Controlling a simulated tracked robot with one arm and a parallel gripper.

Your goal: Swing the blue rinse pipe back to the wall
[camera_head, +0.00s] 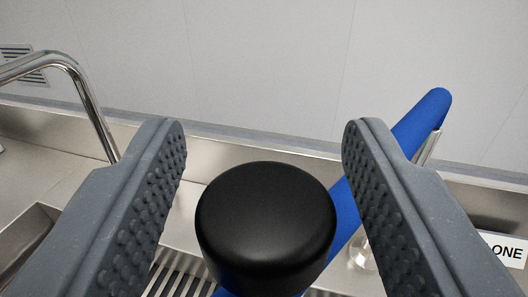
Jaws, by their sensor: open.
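The blue rinse pipe (418,123) runs diagonally from the upper right down to the lower middle. A black round knob (265,222) shows at its lower end, large and close. My gripper (265,145) is open, with one grey studded finger to the left of the knob and one to the right. Neither finger visibly touches the knob. The right finger hides part of the pipe's middle. The pipe's upper end stands in front of the grey wall (270,60).
A chrome tap pipe (85,90) arches in from the left. A steel counter (50,145) with a slotted grate (172,278) lies below. A white label reading "ONE" (505,251) is at the right edge. A vent (20,62) is on the wall.

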